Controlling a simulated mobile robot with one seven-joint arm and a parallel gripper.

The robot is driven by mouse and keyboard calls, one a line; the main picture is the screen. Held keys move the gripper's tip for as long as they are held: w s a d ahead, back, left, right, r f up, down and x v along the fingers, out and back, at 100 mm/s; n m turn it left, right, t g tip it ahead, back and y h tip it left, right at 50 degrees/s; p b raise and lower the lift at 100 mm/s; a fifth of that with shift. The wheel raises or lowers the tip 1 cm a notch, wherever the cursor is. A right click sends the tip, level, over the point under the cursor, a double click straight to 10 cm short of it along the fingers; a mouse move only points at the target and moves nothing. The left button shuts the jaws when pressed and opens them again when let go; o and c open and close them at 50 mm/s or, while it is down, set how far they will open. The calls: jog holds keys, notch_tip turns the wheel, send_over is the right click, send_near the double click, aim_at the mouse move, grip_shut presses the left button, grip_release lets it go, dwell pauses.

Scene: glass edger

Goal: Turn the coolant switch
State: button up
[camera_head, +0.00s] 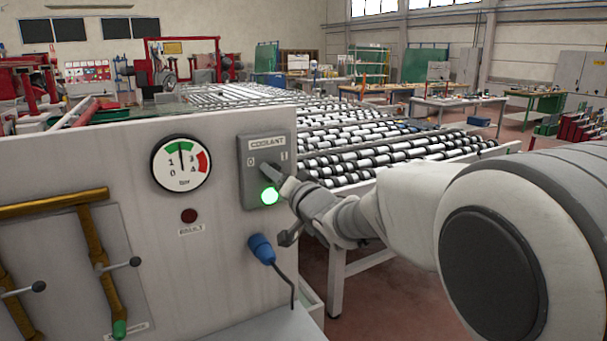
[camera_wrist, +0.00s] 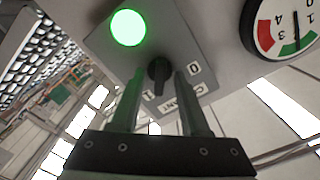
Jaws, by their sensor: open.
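The coolant switch is a grey box (camera_head: 249,185) on the machine's pale panel in the head view. It is labelled COOLANT, with 0 at left and 1 at right, and its green lamp (camera_head: 270,196) is lit. In the wrist view the box appears upside down, with the lamp (camera_wrist: 128,27) bright. The black knob (camera_wrist: 158,73) shows there with its pointer towards the 1. My gripper (camera_wrist: 160,84) is open, its two fingers on either side of the knob with gaps visible. In the head view my gripper (camera_head: 277,179) covers most of the knob.
A pressure gauge (camera_head: 181,163), a dark FAULT lamp (camera_head: 189,216) and a blue connector (camera_head: 261,249) with a cable are on the same panel. Yellow pipes (camera_head: 103,260) with small levers are at left. A roller conveyor (camera_head: 400,155) lies behind my arm.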

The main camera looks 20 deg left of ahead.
grip_shut()
jog(key=shift+n+b, duration=0.3)
jog(key=shift+b, duration=0.05)
jog(key=shift+n+b, duration=5.9)
jog(key=shift+n, duration=1.8)
